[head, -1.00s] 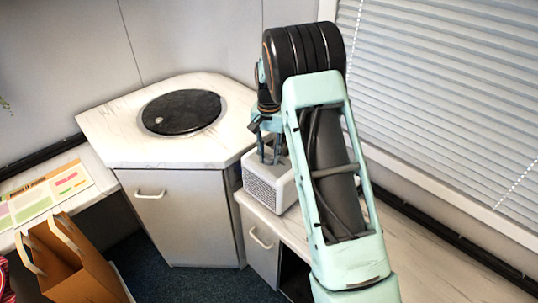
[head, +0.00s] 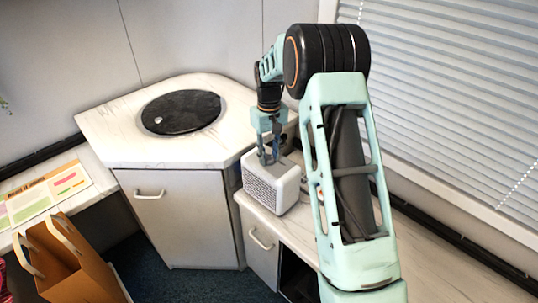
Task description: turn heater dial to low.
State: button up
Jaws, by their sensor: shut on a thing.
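The heater (head: 272,186) is a small white box with a dark grille on its front side, standing on the lower counter right of the corner cabinet. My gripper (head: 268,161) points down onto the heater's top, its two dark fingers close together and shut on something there. The heater dial is hidden by the fingers or too small to make out, so its setting cannot be read.
The corner worktop (head: 110,130) with a black round plate (head: 181,112) lies left of the heater. Window blinds (head: 450,90) rise behind the right counter. A brown paper bag (head: 75,265) and a colourful sheet (head: 45,195) are at the lower left.

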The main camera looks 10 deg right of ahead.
aim_at(269, 157)
jog(key=shift+n, duration=0.5)
jog(key=o, duration=1.2)
jog(key=shift+c, duration=0.2)
notch_tip(269, 157, up, 12)
